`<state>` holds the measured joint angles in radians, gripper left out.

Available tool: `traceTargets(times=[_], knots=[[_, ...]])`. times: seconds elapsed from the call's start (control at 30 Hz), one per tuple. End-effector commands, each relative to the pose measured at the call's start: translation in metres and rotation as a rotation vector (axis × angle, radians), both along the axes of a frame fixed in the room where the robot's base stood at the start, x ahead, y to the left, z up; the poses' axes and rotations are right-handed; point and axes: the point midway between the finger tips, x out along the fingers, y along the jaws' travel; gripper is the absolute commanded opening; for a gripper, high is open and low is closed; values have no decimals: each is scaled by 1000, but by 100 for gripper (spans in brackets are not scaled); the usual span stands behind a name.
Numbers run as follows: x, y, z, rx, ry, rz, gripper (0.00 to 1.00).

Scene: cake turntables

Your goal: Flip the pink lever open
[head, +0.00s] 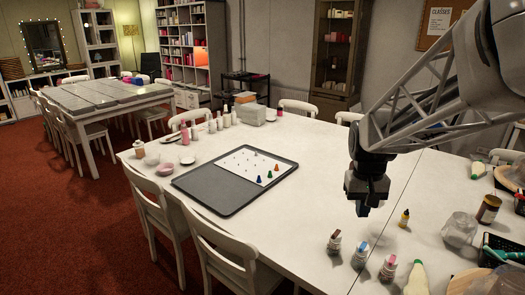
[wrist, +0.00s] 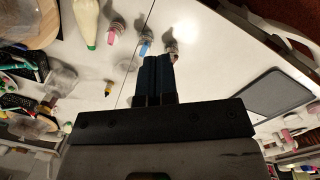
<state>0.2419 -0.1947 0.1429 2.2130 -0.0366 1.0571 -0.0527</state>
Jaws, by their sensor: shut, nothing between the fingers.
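The pink lever (head: 391,260) is on the rightmost one. In the wrist view the pink lever (wrist: 111,38) is on the leftmost container. The blue lever (head: 361,246) is in the middle and the brown one (head: 335,234) is on the left. I cannot tell the pink lever's exact angle. My gripper (head: 363,210) is above the table, behind the row, pointing down and clear of the containers. In the wrist view its fingers (wrist: 157,61) are together and empty.
A white squeeze bottle (head: 417,277) stands right of the pink-levered container. A glass jar (head: 459,229) is farther right. A grey tray (head: 213,197) lies left. The white table between tray and row is clear.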

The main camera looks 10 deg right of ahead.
Motion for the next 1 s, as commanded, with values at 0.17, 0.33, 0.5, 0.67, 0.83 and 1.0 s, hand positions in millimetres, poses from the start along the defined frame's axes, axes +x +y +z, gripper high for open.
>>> traceTargets(times=[0.17,0.33,0.5,0.67,0.83,1.0], knots=[[21,-22,-13,8,40,-20,0],[40,-44,-26,17,75,-38,0],[57,-66,-41,27,110,-57,0],[71,-88,-57,37,144,-74,0],[86,-112,-75,50,178,-92,0],[99,-136,-94,64,212,-108,0]])
